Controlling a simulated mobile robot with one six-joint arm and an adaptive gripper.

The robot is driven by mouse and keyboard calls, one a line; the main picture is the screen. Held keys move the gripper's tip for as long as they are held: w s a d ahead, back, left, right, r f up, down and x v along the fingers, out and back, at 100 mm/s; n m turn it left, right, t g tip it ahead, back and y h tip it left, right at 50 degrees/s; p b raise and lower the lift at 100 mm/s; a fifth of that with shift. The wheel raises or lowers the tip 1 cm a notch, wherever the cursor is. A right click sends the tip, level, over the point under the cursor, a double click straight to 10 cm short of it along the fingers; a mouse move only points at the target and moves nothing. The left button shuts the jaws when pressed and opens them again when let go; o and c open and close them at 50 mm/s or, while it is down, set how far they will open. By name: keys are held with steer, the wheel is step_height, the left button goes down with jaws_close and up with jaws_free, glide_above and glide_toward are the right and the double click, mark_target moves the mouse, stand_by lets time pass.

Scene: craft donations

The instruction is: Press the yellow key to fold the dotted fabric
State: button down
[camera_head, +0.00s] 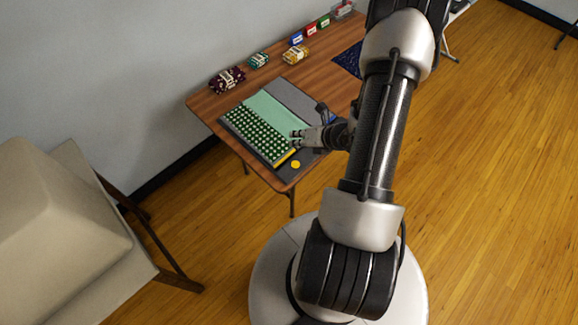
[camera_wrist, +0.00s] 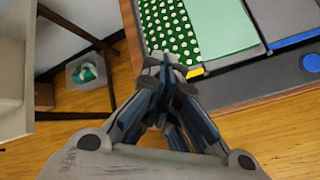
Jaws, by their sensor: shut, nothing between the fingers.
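The dotted fabric, dark green with white dots (camera_head: 257,135), lies flat on a folding board on the wooden table; it also shows in the wrist view (camera_wrist: 168,28). A plain mint-green area (camera_head: 272,108) lies beside it. The round yellow key (camera_head: 295,164) sits near the table's front edge, close to a yellow strip on the board's edge. In the wrist view the yellow strip (camera_wrist: 195,72) shows beside my fingertips, and the round yellow key is not visible. My gripper (camera_head: 297,138) is shut and empty, above the board's near edge. Whether it touches anything is unclear.
A round blue key (camera_wrist: 311,62) lies by the board's blue strip. Bundled fabrics, including a dark purple one (camera_head: 227,79), and small coloured boxes line the table's back. A dark blue cloth (camera_head: 348,59) lies farther right. A beige chair (camera_head: 65,220) stands left of the table.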

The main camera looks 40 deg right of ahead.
mark_target(298, 163)
steer(key=shift+s+d+f+m, duration=0.2)
steer(key=shift+s+f+m, duration=0.1)
steer(key=shift+f+m, duration=0.15)
steer(key=shift+f, duration=0.1)
step_height(298, 163, down, 9)
steer(key=b, duration=0.7)
stand_by(1.2)
steer(key=shift+f+b, duration=0.25)
steer(key=shift+b, duration=0.15)
